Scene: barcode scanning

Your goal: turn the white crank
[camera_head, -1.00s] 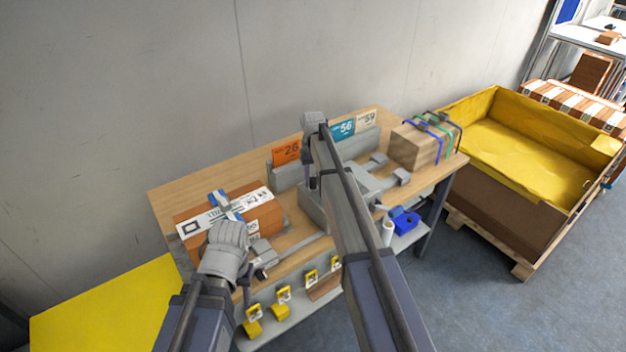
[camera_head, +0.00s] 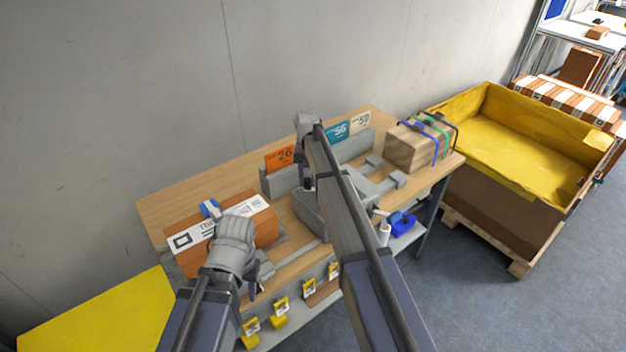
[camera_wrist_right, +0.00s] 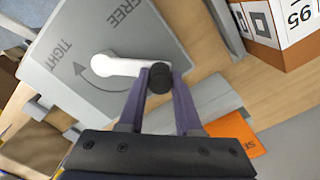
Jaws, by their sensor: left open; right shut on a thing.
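In the right wrist view the white crank (camera_wrist_right: 112,66) lies on a grey housing (camera_wrist_right: 75,35) marked TIGHT and FREE with a curved arrow. Its arm ends in a black knob (camera_wrist_right: 160,78). My right gripper (camera_wrist_right: 158,84) is shut on this knob, one purple finger on each side. In the head view my right gripper (camera_head: 308,182) is over the bench beside the grey housing (camera_head: 318,212); my arm hides the crank there. My left gripper (camera_head: 253,288) is open near the bench's front edge, below the orange-brown box, with its fingers partly hidden.
The orange-brown box (camera_head: 190,256) with a white printed label lies on the bench's left side. Cards stand at the back, including an orange one (camera_head: 279,158). A strapped carton (camera_head: 408,150) sits at the right end. A yellow-lined crate (camera_head: 500,125) stands beyond the bench.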

